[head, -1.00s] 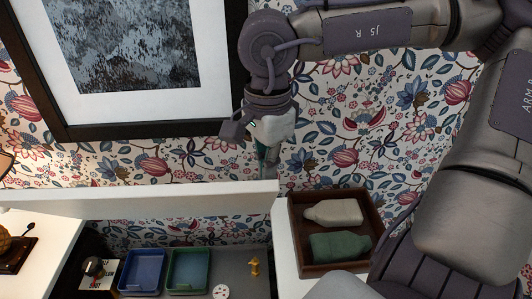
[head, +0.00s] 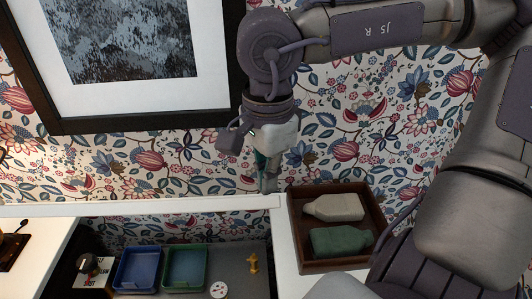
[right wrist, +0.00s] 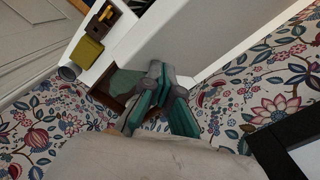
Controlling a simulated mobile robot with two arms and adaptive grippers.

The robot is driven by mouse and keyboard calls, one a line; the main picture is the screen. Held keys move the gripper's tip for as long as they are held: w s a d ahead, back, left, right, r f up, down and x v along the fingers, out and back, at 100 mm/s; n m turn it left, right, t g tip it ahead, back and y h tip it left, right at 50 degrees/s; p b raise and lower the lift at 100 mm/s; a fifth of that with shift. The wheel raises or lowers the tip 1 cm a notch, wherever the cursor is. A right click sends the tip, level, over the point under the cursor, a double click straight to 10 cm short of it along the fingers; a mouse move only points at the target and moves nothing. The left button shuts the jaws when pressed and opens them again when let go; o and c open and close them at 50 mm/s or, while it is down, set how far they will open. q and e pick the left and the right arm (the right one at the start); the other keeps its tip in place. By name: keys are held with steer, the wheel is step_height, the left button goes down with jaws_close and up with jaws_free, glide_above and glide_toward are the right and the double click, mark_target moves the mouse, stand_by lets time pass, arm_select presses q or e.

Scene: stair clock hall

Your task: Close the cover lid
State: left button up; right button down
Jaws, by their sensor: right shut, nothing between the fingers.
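The cover lid (head: 140,206) is a long white panel standing raised above an open compartment (head: 230,270). In the head view it shows almost edge-on as a thin band. In the right wrist view it is a broad white surface (right wrist: 195,35) beyond the fingers. My right gripper (head: 267,184) points down at the far side of the lid's upper edge, near its right end. Its teal fingers (right wrist: 160,105) are shut and empty. I cannot tell whether they touch the lid. My left gripper is out of view.
The compartment holds a blue tray (head: 138,268), a green tray (head: 186,268), a small yellow figure (head: 252,263) and a round white piece (head: 219,290). A brown wooden box (head: 379,214) with two bottle-like items stands to the right. A framed picture (head: 215,119) hangs on the wall behind.

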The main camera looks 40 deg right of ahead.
mark_target(269, 205)
steer(key=shift+s+a, duration=0.1)
steer(key=shift+s, duration=0.05)
steer(key=shift+f, duration=0.15)
steer(key=shift+s+a+f+b, duration=0.35)
steer(key=shift+s+f+b, duration=0.15)
steer(key=shift+b, duration=0.2)
steer(key=shift+s+a+f+b, duration=0.55)
steer(key=shift+s+a+b, duration=0.1)
steer(key=shift+s+b, duration=0.1)
steer(key=shift+w+r, duration=0.1)
